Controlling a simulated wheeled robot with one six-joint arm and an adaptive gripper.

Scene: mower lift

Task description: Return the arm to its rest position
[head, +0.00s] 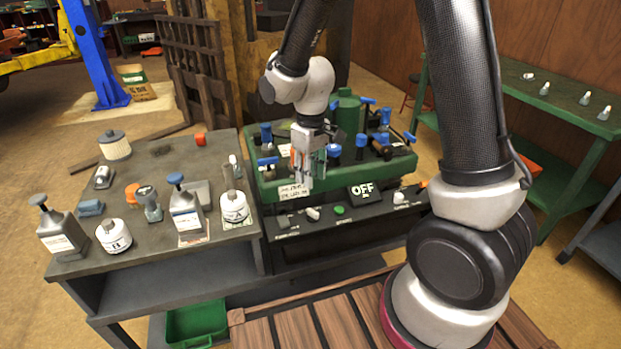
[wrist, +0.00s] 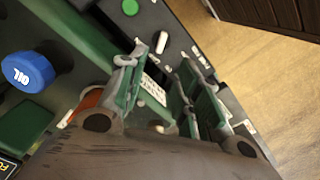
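My arm reaches over the green machine (head: 262,190), and my gripper (head: 307,178) hangs above its front edge near a white label (head: 294,190). In the wrist view my gripper (wrist: 160,85) has its two fingers apart. Between them I see part of the machine and a white label (wrist: 153,90), and nothing is held. The blue OIL cap (wrist: 28,72) is left of the fingers. In the head view, blue-topped parts (head: 334,151) stand behind and beside the gripper. I cannot tell how far the fingertips are from the surface.
A grey bench (head: 165,250) at left holds bottles, a filter (head: 115,145) and a white canister marked A (head: 234,207). The machine's lower panel has an OFF display (head: 362,190) and a green button (head: 339,210). A green shelf (head: 570,110) stands at right. Open floor lies between.

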